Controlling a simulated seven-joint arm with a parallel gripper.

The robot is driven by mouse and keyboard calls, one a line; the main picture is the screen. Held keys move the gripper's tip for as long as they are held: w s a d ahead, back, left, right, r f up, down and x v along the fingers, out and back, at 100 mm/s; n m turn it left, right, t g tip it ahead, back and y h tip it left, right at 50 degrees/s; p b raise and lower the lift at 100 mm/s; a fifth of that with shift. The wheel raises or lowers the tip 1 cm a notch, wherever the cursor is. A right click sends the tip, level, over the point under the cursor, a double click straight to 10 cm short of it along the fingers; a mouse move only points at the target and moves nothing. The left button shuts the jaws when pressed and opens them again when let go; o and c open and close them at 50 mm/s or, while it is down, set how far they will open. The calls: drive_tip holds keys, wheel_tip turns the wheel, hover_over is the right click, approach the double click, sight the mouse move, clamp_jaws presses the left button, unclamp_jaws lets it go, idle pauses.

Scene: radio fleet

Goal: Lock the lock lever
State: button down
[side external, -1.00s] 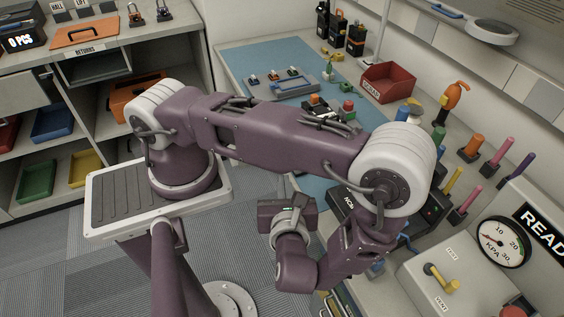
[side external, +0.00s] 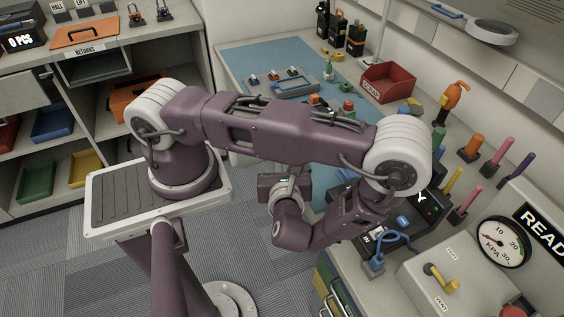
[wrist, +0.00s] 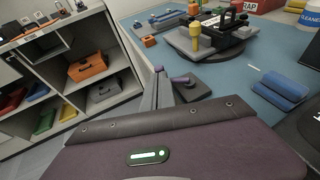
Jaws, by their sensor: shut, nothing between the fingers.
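My gripper (wrist: 159,78) shows in the wrist view as narrow grey fingers, closed together, with nothing held. In the side external view its body (side external: 286,186) hangs in front of the blue-topped bench, and its fingertips are hidden. I cannot tell for certain which part is the lock lever. A yellow-handled lever (wrist: 195,36) stands on a grey and black fixture beyond the fingers, apart from them. A dark block with a purple part (wrist: 194,88) lies just right of the fingers; whether they touch is unclear.
The blue bench mat (wrist: 232,75) has free room beyond the fingers. A blue roll-shaped part (wrist: 281,90) lies at the right. A shelf unit (wrist: 55,60) with trays stands at the left. A red bin (side external: 388,82) and a gauge panel (side external: 502,243) stand along the wall.

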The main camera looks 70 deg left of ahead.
drive_tip(key=shift+a, duration=0.45)
drive_tip(key=shift+w+a, duration=0.2)
drive_tip(key=shift+a, duration=0.6)
drive_tip(key=shift+w+a, duration=0.15)
drive_tip(key=shift+a, duration=0.65)
idle(0.8)
drive_tip(key=shift+w+d, duration=0.2)
drive_tip(key=shift+d, duration=0.25)
drive_tip(key=shift+w+d, duration=0.2)
drive_tip(key=shift+d, duration=0.25)
drive_tip(key=s+d+r, duration=0.3)
drive_tip(key=s+d, duration=0.6)
drive_tip(key=shift+s+d, duration=0.4)
